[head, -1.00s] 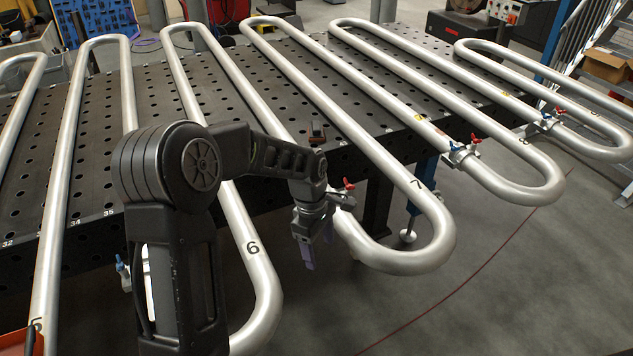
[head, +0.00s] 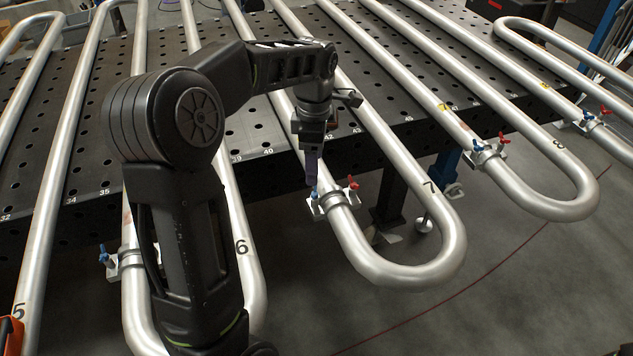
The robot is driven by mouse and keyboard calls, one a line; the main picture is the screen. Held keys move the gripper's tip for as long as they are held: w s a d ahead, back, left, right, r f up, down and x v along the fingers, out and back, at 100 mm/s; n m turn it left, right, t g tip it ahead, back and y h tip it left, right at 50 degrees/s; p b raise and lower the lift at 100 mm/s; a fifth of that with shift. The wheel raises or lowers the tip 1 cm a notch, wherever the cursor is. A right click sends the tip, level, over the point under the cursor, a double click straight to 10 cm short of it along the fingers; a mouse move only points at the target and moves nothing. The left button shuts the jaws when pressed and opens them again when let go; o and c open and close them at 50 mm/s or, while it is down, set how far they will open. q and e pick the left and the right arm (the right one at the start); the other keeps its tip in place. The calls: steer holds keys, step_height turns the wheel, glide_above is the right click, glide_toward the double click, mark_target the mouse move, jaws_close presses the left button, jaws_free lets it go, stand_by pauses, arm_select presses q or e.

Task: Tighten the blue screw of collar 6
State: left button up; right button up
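My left gripper (head: 312,173) points down with its purple fingers just above the blue screw (head: 313,193) of a collar (head: 333,205). The fingers are seen edge-on, so their opening and any contact with the screw cannot be told. This collar sits on the left leg of the bend marked 7 and also has a red screw (head: 352,184). The bend marked 6 (head: 241,247) has another collar (head: 128,260) on its left leg, with a blue screw (head: 103,254). My arm covers part of that bend. No label naming collar 6 is readable. My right gripper is not in view.
The perforated black table (head: 80,180) lies under the pipes. The bend marked 8 (head: 558,145) has a collar (head: 487,150) with blue and red screws. Another collar (head: 594,121) is at the far right. Open floor (head: 520,290) lies at lower right.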

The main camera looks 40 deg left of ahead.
mark_target(315, 189)
arm_select(q)
steer(key=shift+f+p, duration=0.9)
steer(key=shift+f, duration=3)
steer(key=shift+c, duration=0.5)
steer(key=c, duration=1.3)
steer(key=shift+o, duration=0.2)
